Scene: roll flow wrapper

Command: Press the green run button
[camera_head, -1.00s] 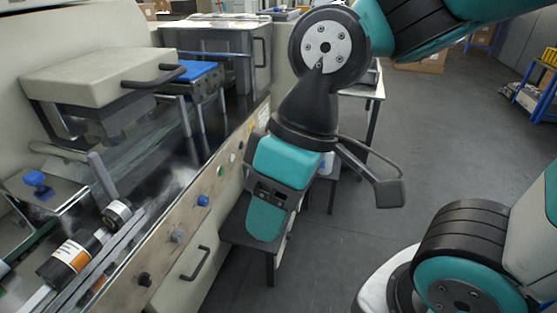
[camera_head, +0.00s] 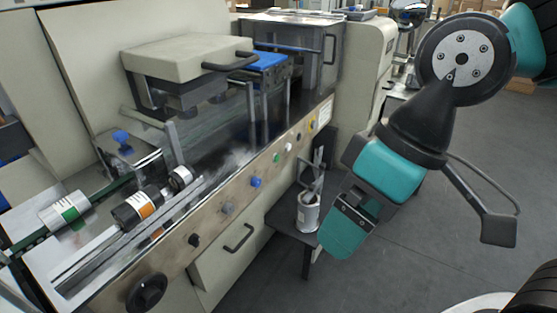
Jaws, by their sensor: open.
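The green run button (camera_head: 276,157) is a small round knob on the sloping front panel (camera_head: 213,224) of the wrapper, between a white button (camera_head: 288,146) and a blue one (camera_head: 256,182). My gripper (camera_head: 341,240) hangs to the right of the panel, pointing down, apart from the green button. It is open and seems empty. The gap between its fingers is hard to make out. Nothing covers the green button in this view.
A side table holds a can with tools (camera_head: 308,212), just left of my gripper. Rolls (camera_head: 137,208) lie on the machine.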

